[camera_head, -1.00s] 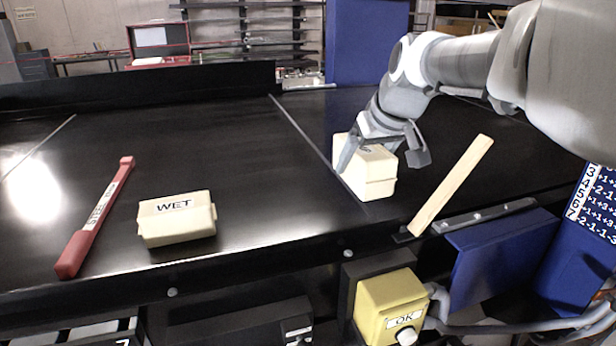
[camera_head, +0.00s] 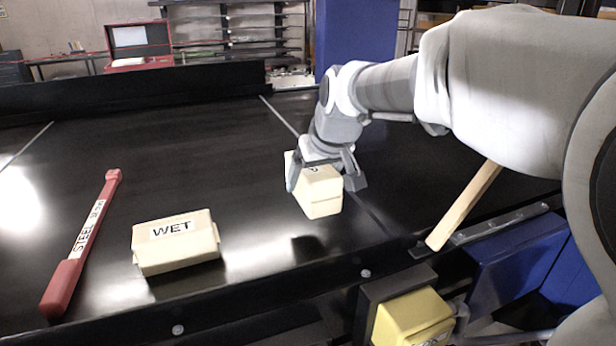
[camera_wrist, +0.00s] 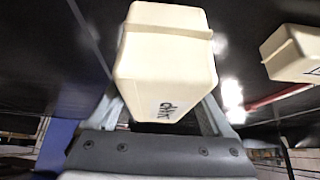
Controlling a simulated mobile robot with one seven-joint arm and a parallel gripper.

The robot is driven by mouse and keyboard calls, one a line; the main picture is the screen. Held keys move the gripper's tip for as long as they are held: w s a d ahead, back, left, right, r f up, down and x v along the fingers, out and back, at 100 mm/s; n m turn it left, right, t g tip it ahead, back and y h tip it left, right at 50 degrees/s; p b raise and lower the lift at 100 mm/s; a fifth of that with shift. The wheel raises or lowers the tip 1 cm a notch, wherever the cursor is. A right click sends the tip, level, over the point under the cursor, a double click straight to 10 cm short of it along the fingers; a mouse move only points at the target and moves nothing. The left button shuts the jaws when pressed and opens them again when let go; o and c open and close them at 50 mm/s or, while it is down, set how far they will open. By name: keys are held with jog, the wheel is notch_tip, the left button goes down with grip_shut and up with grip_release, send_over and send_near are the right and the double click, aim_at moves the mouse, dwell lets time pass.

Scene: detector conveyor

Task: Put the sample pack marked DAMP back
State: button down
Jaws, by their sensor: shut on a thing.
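A cream sample pack (camera_head: 318,200) is between the fingers of my gripper (camera_head: 325,180), which is shut on it. The pack is tilted and looks held just above the black belt, left of the seam line; the exact gap is hard to tell. A second cream pack marked WET (camera_head: 180,243) lies on the belt to the left. It also shows at the right of the wrist view (camera_wrist: 296,55).
A red bar marked STEEL (camera_head: 82,240) lies left of the WET pack. A pale wooden stick (camera_head: 464,207) leans at the belt's front edge, right of my gripper. A yellow button box (camera_head: 412,318) stands below the edge. Belt between the packs is clear.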

jog(key=a+f, duration=0.1)
jog(key=a, duration=0.1)
jog(key=s+a+f, duration=0.1)
jog(key=a+f, duration=0.1)
jog(key=a, duration=0.1)
jog(key=shift+s+a+f+p, duration=0.25)
jog(key=shift+a+p, duration=0.1)
jog(key=shift+f, duration=1.95)
jog(key=shift+f, duration=0.15)
grip_release()
